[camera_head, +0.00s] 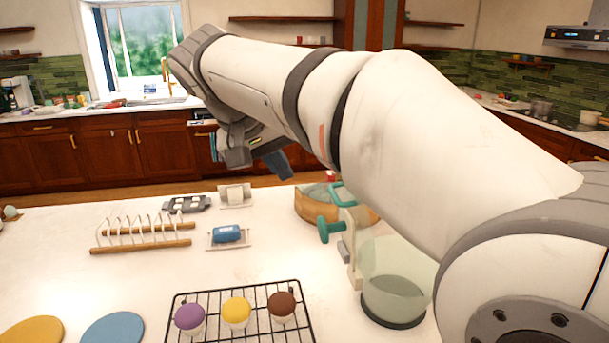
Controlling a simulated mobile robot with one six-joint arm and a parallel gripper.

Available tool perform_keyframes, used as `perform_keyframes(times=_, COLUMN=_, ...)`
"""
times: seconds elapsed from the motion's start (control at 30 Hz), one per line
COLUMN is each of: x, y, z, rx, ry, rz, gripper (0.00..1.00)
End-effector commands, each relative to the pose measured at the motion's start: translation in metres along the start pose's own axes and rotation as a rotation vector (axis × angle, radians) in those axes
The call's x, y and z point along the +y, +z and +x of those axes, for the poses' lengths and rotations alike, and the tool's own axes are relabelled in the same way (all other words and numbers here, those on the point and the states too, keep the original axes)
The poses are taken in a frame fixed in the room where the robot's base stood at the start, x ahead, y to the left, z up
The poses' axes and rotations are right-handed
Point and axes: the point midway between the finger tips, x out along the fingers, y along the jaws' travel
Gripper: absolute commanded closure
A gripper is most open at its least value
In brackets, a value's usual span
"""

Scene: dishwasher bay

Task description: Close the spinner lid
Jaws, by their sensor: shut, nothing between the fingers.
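A translucent pale green bowl (397,283) with a dark base stands on the white counter at the right, partly behind my arm. It looks like the spinner. An upright, pale, edge-on piece (352,252) with a teal knob (328,229) stands at the bowl's left side and looks like the lid, raised open. A teal loop handle (341,194) shows above it. My gripper (279,164) is at the far end of my arm, above the counter's back edge, behind and left of the spinner. It is shut and empty, partly hidden by my wrist.
A round wooden bowl (316,207) sits just behind the lid. In front are a black wire rack (260,322) with three cupcakes, and yellow and blue discs (114,328). A wooden dish rack (140,247) and small trays stand left.

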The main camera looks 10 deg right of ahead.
Motion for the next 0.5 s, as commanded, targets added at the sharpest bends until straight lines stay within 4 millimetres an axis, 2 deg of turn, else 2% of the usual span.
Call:
perform_keyframes(times=0.07, x=0.000, y=-0.008, z=-0.010, rx=0.012, ry=0.014, rz=0.014, gripper=1.00)
perform_keyframes(times=0.17, x=0.000, y=-0.010, z=-0.008, rx=0.015, ry=0.021, rz=0.023, gripper=1.00)
perform_keyframes(times=0.37, x=0.002, y=-0.010, z=0.024, rx=0.013, ry=0.023, rz=0.024, gripper=1.00)
perform_keyframes(times=0.5, x=0.003, y=-0.010, z=0.056, rx=0.012, ry=0.022, rz=0.024, gripper=1.00)
